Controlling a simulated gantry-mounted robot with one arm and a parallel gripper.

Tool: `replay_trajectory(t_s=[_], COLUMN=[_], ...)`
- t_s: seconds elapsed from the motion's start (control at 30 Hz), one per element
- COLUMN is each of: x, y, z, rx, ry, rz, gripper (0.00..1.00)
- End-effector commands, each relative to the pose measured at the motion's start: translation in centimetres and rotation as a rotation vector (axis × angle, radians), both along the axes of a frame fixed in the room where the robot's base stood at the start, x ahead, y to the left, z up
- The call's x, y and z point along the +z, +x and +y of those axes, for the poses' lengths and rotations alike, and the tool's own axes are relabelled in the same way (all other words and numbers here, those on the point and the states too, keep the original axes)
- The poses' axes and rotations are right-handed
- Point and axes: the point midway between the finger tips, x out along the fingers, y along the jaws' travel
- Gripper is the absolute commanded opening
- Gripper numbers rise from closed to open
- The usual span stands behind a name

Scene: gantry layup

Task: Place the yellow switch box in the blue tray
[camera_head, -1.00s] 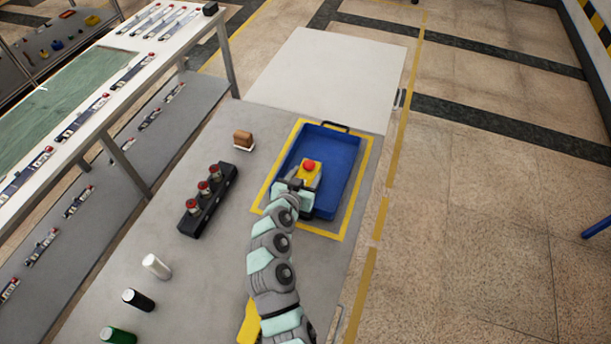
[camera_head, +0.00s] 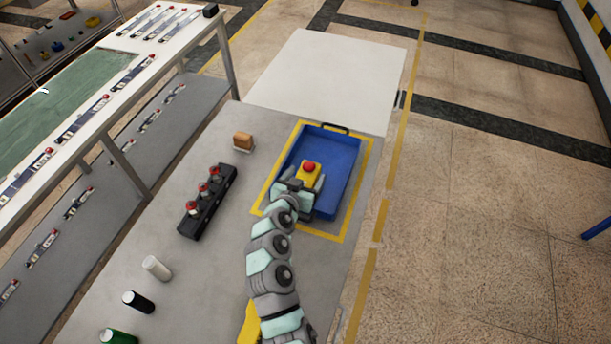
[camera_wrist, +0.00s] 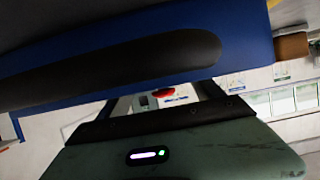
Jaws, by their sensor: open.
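The yellow switch box (camera_head: 311,178) with its red button is at the blue tray (camera_head: 343,168), inside its outline in the head view. My gripper (camera_head: 304,182) is open, with its fingers beside the box. The arm hides the box's near end and part of the tray's near left side. Whether the box rests fully on the tray floor cannot be told. The wrist view shows the tray's blue side (camera_wrist: 245,45) close up, and a small red spot between my fingers (camera_wrist: 165,98); the box's yellow body is not clear there.
A yellow outline surrounds the tray on the grey table (camera_head: 215,262). Left of it are a brown block (camera_head: 243,141) and a black holder (camera_head: 208,203) with red-topped parts.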

Motion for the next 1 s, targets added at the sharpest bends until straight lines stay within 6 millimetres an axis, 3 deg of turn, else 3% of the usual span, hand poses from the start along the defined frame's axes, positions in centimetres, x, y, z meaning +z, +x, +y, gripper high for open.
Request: replay_trajectory(t_s=[0.6, 1.0], x=[3.9, 4.5], y=[-9.0, -10.4], z=[3.2, 3.5], rx=[0.003, 0.001], ry=[0.002, 0.0], rz=[-0.001, -0.001], gripper=[0.76, 0.76])
